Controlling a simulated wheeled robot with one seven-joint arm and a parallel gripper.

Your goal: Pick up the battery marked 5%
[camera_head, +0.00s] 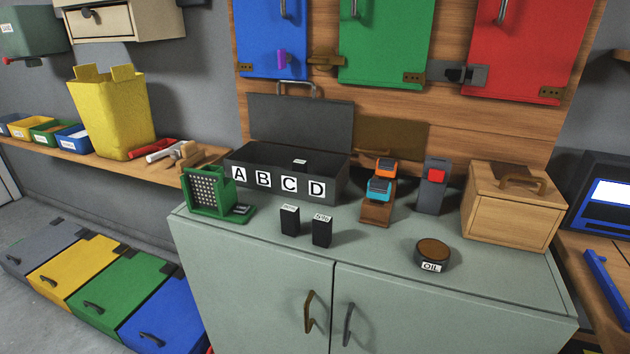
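Two small black batteries stand upright on the grey-green cabinet top, in front of the lettered box. The left battery (289,222) and the right battery (322,232) each have a white label at the top. The print is too small to read surely, so I cannot tell which is marked 5%. A white label (300,161) also shows inside the open black box (334,190) lettered A, B, C, D; what it sits on is mostly hidden. My gripper is not in view.
A green perforated holder (207,192) stands left of the batteries. A wooden stand (376,212) with orange and blue blocks, a grey device with a red button (436,178), an oil tin (432,253) and a wooden box (511,212) stand right. The cabinet's front edge (330,262) is clear.

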